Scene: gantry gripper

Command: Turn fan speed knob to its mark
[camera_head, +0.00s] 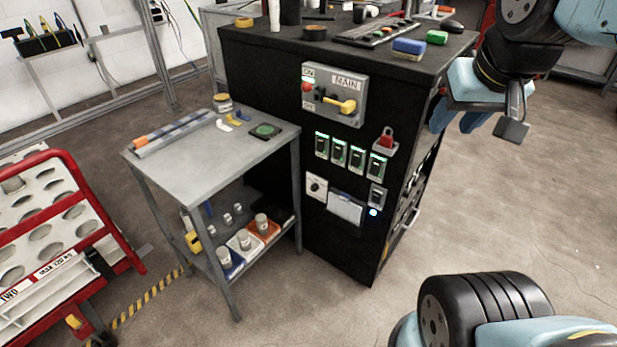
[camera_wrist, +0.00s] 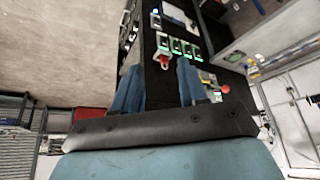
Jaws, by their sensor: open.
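The fan speed knob (camera_head: 316,187) appears to be the small dark round knob on a white plate, low on the front of the black cabinet (camera_head: 270,110). Its mark and pointer are too small to read. My gripper (camera_head: 457,120) is at the right of the head view, off the cabinet's right side and apart from the knob. In the wrist view my gripper (camera_wrist: 160,82) shows two blue fingers spread apart with nothing between them.
Lit switches (camera_head: 339,152), a red device (camera_head: 386,140) and a MAIN panel with a yellow handle (camera_head: 347,105) are above the knob. A white card (camera_head: 345,207) is right of it. A grey metal cart (camera_head: 190,160) stands close on the left. Floor at right is clear.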

